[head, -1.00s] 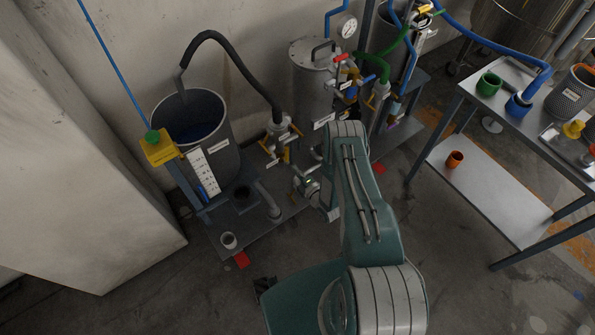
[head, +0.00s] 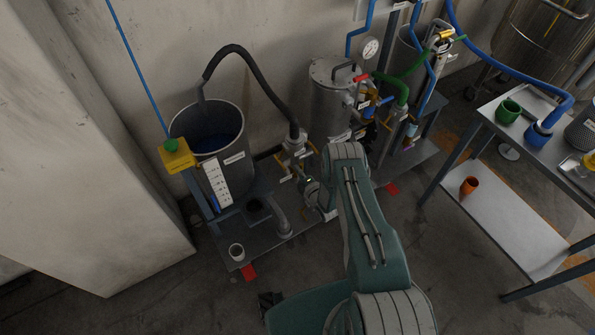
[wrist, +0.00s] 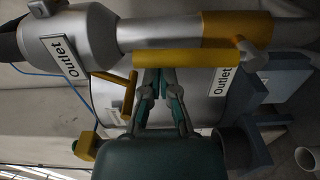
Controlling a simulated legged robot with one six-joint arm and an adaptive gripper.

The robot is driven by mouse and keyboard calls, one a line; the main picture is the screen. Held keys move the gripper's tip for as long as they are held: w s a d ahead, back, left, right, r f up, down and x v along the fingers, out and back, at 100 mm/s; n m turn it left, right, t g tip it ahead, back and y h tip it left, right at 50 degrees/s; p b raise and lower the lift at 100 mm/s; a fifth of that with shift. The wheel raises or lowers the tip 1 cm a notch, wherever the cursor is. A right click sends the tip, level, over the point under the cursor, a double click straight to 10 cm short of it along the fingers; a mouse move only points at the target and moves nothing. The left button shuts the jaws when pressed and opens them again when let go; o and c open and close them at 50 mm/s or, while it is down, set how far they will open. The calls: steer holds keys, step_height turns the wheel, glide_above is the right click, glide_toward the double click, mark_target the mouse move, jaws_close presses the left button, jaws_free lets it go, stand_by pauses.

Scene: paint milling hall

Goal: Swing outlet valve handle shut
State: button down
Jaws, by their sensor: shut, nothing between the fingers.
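In the wrist view the outlet valve is a grey metal pipe body (wrist: 95,38) with "Outlet" labels and a yellow collar (wrist: 235,30). A thick yellow handle bar (wrist: 185,58) runs along the pipe and joins a short arm by the collar. My gripper (wrist: 160,78) is shut and empty, with its fingertips close to the underside of this bar. I cannot tell whether they touch. In the head view the outlet valve (head: 295,151) sits at the end of the black hose. My gripper (head: 312,187) is just below it, partly hidden by my arm.
A smaller yellow lever (wrist: 130,97) is left of my fingers. A metal tank (head: 330,100) with coloured valves stands behind. A table (head: 510,235) is right, with bare floor between.

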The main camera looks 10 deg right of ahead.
steer(key=shift+w+d+r, duration=0.15)
steer(key=shift+w+d, duration=0.1)
steer(key=shift+d, duration=0.45)
steer(key=shift+w+d, duration=0.3)
steer(key=shift+d, duration=0.55)
steer(key=shift+w+d+f, duration=0.15)
steer(key=shift+d+f, duration=0.05)
steer(key=shift+d, duration=0.2)
steer(key=shift+w+d+f, duration=0.1)
steer(key=shift+d+f, duration=0.1)
steer(key=shift+d, duration=0.2)
